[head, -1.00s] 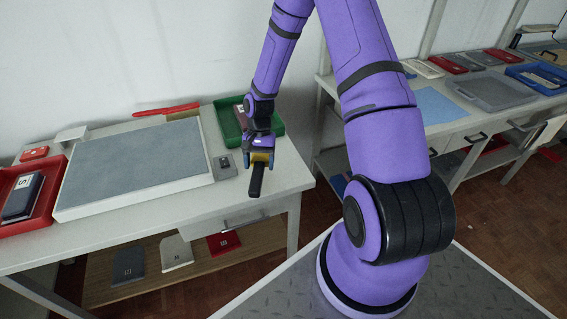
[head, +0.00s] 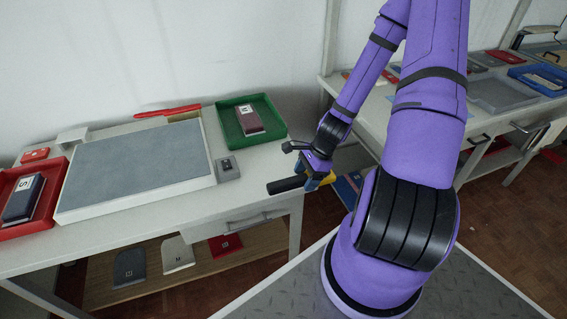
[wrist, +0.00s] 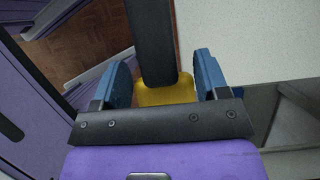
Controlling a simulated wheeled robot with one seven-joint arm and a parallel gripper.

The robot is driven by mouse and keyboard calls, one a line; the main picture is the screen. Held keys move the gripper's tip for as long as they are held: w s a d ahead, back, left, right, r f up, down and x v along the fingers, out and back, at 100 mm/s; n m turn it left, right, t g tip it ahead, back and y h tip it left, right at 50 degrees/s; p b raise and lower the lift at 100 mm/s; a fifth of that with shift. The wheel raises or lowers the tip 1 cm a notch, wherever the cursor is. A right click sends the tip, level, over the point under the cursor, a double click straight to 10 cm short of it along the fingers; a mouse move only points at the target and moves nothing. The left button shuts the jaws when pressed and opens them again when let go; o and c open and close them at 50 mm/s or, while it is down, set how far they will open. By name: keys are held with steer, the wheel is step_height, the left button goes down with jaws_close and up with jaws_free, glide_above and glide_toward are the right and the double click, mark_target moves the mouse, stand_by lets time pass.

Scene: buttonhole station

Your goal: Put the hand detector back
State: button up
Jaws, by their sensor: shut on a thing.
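The hand detector (head: 286,185) is a black bar with a yellow part at its held end. In the head view it points left, its black end over or just in front of the left table's right front corner. My gripper (head: 318,177) is shut on its yellow end, beyond the table's right edge. In the wrist view the yellow part (wrist: 165,92) sits between my gripper's blue fingers (wrist: 165,82), and the black bar (wrist: 153,40) reaches away from me. The exact height of the detector above the table is hard to tell.
The left table holds a grey mat board (head: 135,168), a small grey block (head: 228,168), a green tray (head: 228,124) with a dark red packet, and a red tray (head: 48,222) with a dark packet. A second table (head: 440,105) stands right, with trays. Floor shows between them.

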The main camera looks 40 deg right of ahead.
glide_above(281, 166)
steer(key=d, duration=0.2)
steer(key=shift+s+a+f, duration=0.25)
steer(key=shift+s+f, duration=0.15)
steer(key=shift+f, duration=0.25)
steer(key=shift+w+f, duration=0.15)
steer(key=shift+f, duration=1.6)
steer(key=shift+f, duration=0.1)
steer(key=o, duration=1)
